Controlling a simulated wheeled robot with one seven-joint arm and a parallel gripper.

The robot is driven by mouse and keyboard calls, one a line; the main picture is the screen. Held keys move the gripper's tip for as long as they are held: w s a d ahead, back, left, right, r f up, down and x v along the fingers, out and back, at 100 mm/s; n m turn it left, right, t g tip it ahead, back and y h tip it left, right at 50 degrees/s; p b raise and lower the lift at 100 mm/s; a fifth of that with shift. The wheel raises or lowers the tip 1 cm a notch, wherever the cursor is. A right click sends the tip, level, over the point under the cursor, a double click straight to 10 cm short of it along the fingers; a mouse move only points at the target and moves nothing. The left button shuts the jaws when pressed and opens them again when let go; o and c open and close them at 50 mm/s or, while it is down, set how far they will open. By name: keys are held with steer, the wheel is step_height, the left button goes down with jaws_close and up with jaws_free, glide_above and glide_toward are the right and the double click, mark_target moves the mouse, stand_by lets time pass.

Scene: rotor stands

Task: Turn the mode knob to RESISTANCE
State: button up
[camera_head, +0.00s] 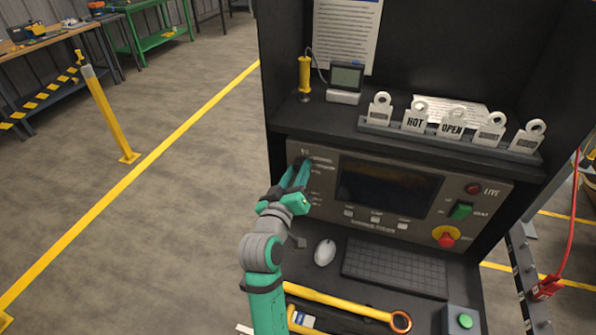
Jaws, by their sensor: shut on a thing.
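The control panel (325,211) stands upright in a dark cabinet, with a dark screen (388,188) in its middle. My gripper (301,170) reaches the panel's left part, beside the screen. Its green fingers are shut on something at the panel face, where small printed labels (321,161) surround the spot. The mode knob itself is hidden behind my fingers, so its pointer and setting cannot be seen. The labels are too small to read.
Right of the screen are a LIVE indicator (473,189), a green switch (461,211) and a red knob on yellow (446,238). A mouse (325,252), keyboard (395,268) and yellow-handled wrench (340,304) lie below. Several tags (452,121) stand on the shelf above.

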stand_by(0.4)
steer(key=o, duration=1)
steer(key=shift+o, duration=0.2)
steer(key=shift+s, duration=0.1)
steer(key=v, duration=1)
steer(key=shift+s, duration=0.3)
steer(key=shift+a, duration=0.1)
